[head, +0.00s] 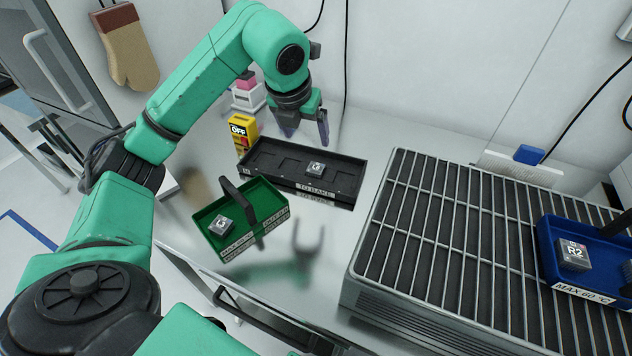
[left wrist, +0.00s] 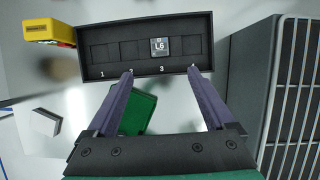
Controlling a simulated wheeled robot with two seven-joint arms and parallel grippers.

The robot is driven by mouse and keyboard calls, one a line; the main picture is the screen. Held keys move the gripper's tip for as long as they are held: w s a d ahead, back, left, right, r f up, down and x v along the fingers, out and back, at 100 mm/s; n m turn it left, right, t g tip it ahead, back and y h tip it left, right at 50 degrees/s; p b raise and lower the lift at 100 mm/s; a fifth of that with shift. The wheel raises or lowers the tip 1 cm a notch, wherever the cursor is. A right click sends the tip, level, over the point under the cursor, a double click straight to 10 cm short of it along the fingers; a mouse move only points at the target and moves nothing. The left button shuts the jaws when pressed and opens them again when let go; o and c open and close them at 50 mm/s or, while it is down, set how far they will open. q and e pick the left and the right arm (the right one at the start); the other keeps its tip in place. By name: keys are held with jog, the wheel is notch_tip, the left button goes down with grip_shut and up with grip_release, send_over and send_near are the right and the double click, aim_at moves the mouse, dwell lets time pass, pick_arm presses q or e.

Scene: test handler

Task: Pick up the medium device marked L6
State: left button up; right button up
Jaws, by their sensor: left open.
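The device marked L6 (left wrist: 160,46) is a small grey square block with a dark top and white lettering. It lies in the black tray (left wrist: 115,20), in the slot above the number 3. In the head view this device (head: 316,168) sits near the middle of the black tray (head: 343,187), and its mark is hard to read. My left gripper (head: 305,136) is open and empty, fingers pointing down above the tray. In the left wrist view its fingertips (left wrist: 160,71) show on either side below the device, apart from it.
A green basket (head: 275,208) with a handle holds another device (head: 221,226). A yellow OFF box (head: 242,131) stands left of the tray. A ribbed grey rack (head: 450,220) at right bears a blue tray (head: 545,230) with a device marked R2 (head: 574,254).

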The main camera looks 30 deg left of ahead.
pick_arm(q)
jog(key=f, duration=0.2)
jog(key=p, duration=0.4)
send_near(315, 169)
jog(key=x, duration=0.7)
jog(key=shift+w+f, duration=0.2)
jog(key=shift+f, duration=0.05)
jog(key=shift+w+f, duration=0.15)
jog(key=shift+f, duration=0.25)
grip_shut()
pick_arm(e)
jog(key=r, duration=0.1)
jog(key=w+r, duration=0.1)
jog(key=shift+r, duration=0.4)
